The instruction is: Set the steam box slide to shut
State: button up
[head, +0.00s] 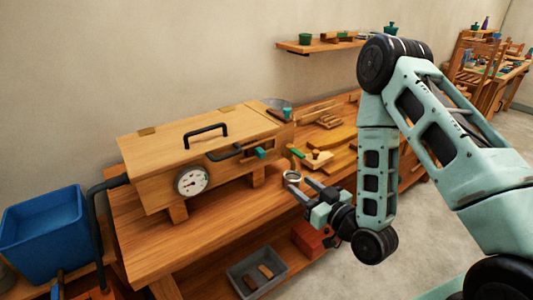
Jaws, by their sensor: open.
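The steam box (155,155) is a long wooden box on legs on the workbench, with a black handle on its lid. A round white gauge (192,181) is on its front. Right of the gauge, a dark bar and a small teal knob (261,153) sit on the front near the right end; this looks like the slide, but its setting is too small to tell. My gripper (301,184) is open, to the right of and below the knob, over the bench's front edge and apart from the box. A small pale ring-shaped thing (292,175) shows just beyond the fingertips.
A dark hose runs from the box's left end near a blue tub (44,230). Wooden pieces and tools (316,157) lie on the bench right of the box. A grey tray (257,272) is on the lower shelf. Floor right of the bench is clear.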

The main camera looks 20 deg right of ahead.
aim_at(263, 155)
jog(key=b+x, duration=0.2)
jog(key=b, duration=0.3)
jog(key=b+x, duration=0.3)
jog(key=b, duration=0.2)
jog(key=shift+w+f, duration=0.25)
jog(key=shift+w, duration=0.05)
jog(key=shift+w+a+b, duration=0.1)
jog(key=shift+b, duration=0.95)
jog(key=x, duration=0.7)
jog(key=r+b+x, duration=0.1)
jog(key=x, duration=0.2)
jog(key=shift+w, duration=0.25)
jog(key=shift+w+a+f, duration=0.15)
jog(key=shift+w+a, duration=0.05)
jog(key=shift+w, duration=0.35)
